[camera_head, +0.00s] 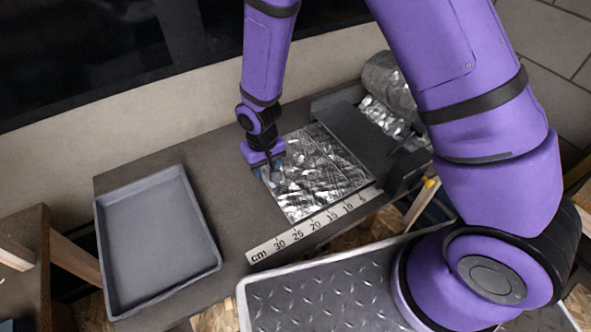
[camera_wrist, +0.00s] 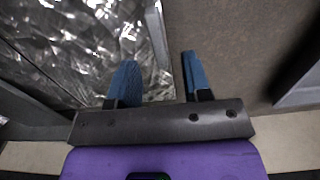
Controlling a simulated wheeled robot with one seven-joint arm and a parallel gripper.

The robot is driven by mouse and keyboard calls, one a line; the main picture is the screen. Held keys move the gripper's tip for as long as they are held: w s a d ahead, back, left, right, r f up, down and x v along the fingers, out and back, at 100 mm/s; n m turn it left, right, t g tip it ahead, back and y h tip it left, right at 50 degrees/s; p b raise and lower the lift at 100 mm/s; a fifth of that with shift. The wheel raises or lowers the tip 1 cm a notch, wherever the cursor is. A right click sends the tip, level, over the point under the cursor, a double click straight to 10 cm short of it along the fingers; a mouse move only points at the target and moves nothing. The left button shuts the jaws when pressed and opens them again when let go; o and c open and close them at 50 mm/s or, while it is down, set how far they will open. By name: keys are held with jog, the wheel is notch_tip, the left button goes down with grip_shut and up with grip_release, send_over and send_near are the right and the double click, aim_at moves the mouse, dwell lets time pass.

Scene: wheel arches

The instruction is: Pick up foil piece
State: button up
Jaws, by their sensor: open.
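The foil piece (camera_head: 312,172) is a crinkled, shiny silver sheet lying flat on the dark bench, above the cm ruler. It also fills the upper left of the wrist view (camera_wrist: 95,45). My gripper (camera_head: 268,174) is at the foil's left edge, pointing down. In the wrist view its two blue fingers (camera_wrist: 160,80) are apart, with the foil's edge running up between them. One finger is over the foil and the other over bare bench. I cannot tell whether the fingers touch the foil. Nothing is held.
A foil roll (camera_head: 388,88) sits in a dark dispenser (camera_head: 352,133) at the right. A white cm ruler (camera_head: 315,222) runs along the bench's front edge. An empty grey tray (camera_head: 158,240) lies at the left, with bare bench (camera_head: 228,185) between it and the foil.

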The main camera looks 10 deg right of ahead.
jog(key=shift+s+d+f, duration=0.1)
jog(key=shift+f, duration=0.9)
jog(key=shift+s+d+f, duration=0.1)
jog(key=shift+f, duration=0.85)
grip_shut()
jog(key=shift+r, duration=0.1)
